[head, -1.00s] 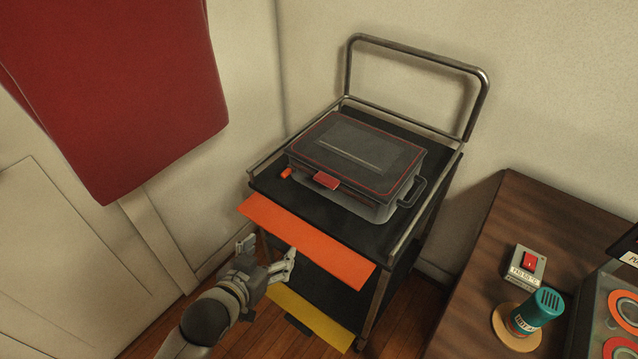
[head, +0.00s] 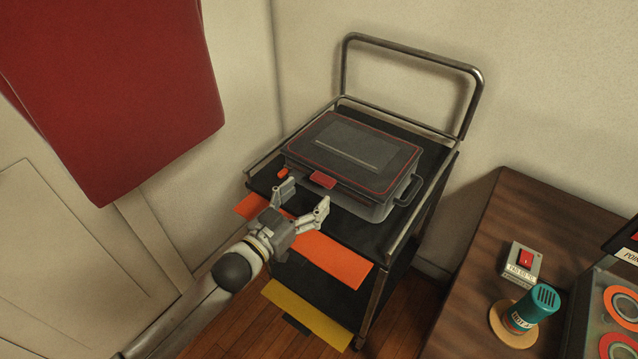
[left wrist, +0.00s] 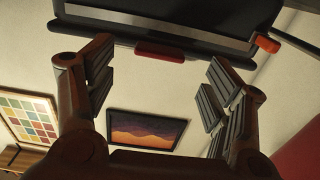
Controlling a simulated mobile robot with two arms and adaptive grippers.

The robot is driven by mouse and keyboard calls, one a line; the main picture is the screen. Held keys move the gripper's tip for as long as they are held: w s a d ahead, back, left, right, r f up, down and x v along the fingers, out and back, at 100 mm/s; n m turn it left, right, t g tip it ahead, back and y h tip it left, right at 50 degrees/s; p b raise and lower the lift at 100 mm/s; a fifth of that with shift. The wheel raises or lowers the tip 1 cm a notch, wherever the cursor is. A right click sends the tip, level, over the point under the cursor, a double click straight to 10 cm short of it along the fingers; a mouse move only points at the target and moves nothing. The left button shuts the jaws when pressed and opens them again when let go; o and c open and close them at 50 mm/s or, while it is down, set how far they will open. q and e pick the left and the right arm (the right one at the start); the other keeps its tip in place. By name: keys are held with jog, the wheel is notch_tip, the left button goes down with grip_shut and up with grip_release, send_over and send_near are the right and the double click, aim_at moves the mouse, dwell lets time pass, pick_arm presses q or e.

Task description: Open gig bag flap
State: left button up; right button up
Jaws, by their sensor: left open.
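The gig bag (head: 352,160) is a dark grey case with red piping, lying on the top shelf of a cart; its lid looks closed. A red tab (head: 322,180) sits at the middle of its front edge, and a small orange-red piece (head: 282,172) is at its front left. My left gripper (head: 306,197) is open and empty, just in front of the case and apart from the red tab. In the left wrist view the red tab (left wrist: 160,52) shows beyond and between the open fingers, under the case's dark edge. My right gripper is not in view.
The cart (head: 400,240) has a raised handle at the back and orange and yellow strips on its front edges. A red hanging cloth (head: 130,90) is at the upper left.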

aim_at(320, 184)
pick_arm(q)
jog(key=x, duration=0.5)
jog(key=shift+w+d, duration=0.15)
jog(key=shift+w, duration=0.05)
